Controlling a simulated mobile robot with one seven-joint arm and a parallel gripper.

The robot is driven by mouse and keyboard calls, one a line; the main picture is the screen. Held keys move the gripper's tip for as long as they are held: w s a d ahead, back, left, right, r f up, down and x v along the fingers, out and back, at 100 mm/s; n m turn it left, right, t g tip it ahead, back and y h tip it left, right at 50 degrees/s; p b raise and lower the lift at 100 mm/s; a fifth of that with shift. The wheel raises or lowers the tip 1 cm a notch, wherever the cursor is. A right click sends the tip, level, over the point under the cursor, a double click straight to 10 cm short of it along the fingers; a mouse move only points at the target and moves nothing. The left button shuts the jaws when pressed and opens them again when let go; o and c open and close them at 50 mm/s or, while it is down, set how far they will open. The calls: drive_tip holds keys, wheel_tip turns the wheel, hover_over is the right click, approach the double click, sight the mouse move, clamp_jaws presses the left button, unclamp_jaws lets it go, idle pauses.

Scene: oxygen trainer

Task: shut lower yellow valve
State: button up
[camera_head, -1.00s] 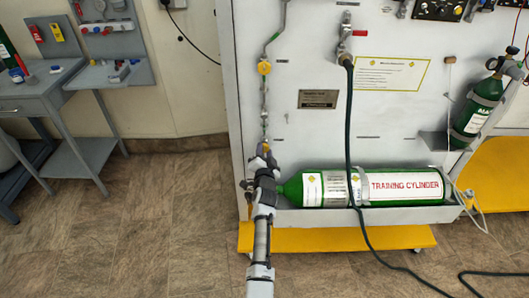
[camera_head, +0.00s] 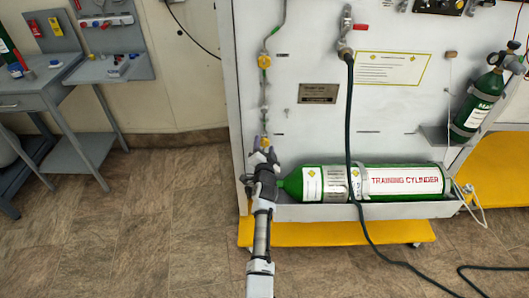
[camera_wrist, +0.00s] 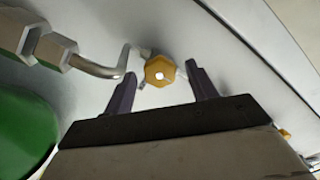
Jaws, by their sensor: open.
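The lower yellow valve is a small yellow-orange knob with a pale centre, in the wrist view (camera_wrist: 160,71). It sits on a thin metal pipe against the white panel. My gripper (camera_wrist: 158,85) is open, with one dark finger on each side of the knob and gaps between. In the head view my gripper (camera_head: 264,152) is at the lower left of the panel, left of the green cylinder, and largely hides the lower knob. The upper yellow valve (camera_head: 264,62) is higher on the same pipe.
The green training cylinder (camera_head: 403,181) lies in a tray just right of my gripper. A dark hose (camera_head: 349,120) hangs down in front of it. A yellow base (camera_head: 330,237) juts out below. Open floor (camera_head: 150,230) is on the left, beyond it a grey bench (camera_head: 40,95).

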drive_tip(key=s+p, duration=0.8)
drive_tip(key=s, duration=0.5)
drive_tip(key=shift+s+p, duration=0.35)
drive_tip(key=shift+s, duration=0.05)
